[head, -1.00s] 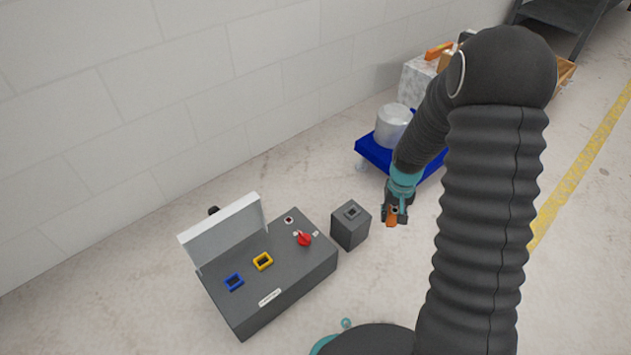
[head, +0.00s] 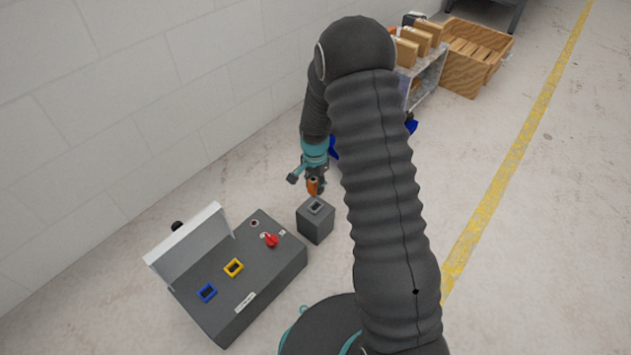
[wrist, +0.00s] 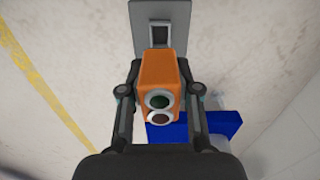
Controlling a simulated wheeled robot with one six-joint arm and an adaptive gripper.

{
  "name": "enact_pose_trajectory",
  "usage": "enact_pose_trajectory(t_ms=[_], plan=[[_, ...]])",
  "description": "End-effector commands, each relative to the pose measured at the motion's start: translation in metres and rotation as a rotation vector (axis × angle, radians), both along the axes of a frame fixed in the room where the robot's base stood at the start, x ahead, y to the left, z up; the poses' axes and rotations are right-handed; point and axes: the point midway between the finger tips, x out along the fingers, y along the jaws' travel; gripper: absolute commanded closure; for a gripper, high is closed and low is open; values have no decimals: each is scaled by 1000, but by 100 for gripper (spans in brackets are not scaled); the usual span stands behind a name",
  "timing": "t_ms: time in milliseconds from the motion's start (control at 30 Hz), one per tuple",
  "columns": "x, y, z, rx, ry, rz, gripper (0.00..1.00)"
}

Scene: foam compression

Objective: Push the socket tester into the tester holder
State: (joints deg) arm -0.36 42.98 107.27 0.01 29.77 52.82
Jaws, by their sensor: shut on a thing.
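The socket tester is an orange block with two round dark faces on its end, and it shows in the wrist view (wrist: 158,75). My gripper (head: 314,187) is shut on the socket tester, with one finger on each side. The tester holder (head: 315,224) is a small dark grey box on the floor with a rectangular slot in its top. In the head view the tester is just above the holder's far edge. In the wrist view the holder (wrist: 176,14) lies beyond the tester, and its slot shows empty.
A grey panel box (head: 245,285) with an open lid, blue and yellow sockets and a red switch stands left of the holder. A blue cart (wrist: 222,125) is close behind my gripper. Wooden crates (head: 462,75) stand farther back. The floor at right is clear.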

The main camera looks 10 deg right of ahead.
Motion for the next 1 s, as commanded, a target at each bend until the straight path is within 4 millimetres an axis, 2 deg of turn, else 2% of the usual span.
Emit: enact_pose_trajectory(t_ms=[367,800,1000], plan=[[2,-2,-14,0,0,-29,100],[2,-2,-51,0,0,-27,100],[2,-2,-61,1,-1,-27,100]])
